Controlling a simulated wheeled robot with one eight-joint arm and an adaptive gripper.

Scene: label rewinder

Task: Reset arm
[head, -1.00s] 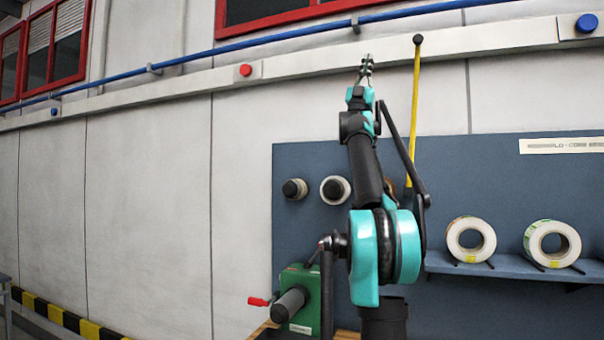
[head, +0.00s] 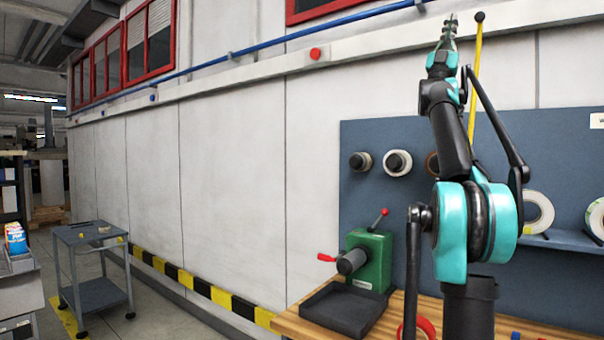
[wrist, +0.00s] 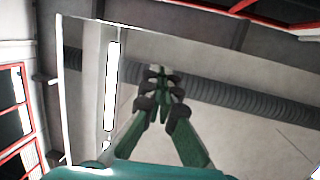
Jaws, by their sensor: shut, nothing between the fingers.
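My gripper (head: 449,30) is raised high at the top of my upright teal and black arm, in front of the white wall and well above the bench. In the wrist view, my gripper (wrist: 158,80) points up at the ceiling, its dark green fingers together at the tips with nothing between them. The green label rewinder (head: 371,262) with red-tipped handles stands on the wooden bench, low and to the left of my arm.
A black tray (head: 345,306) lies before the rewinder. A blue-grey panel (head: 380,210) carries rolls on pegs (head: 398,162) and a shelf with label rolls (head: 538,213). A yellow pole (head: 475,80) stands close behind my gripper. A grey cart (head: 92,240) stands far left, with open floor beside it.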

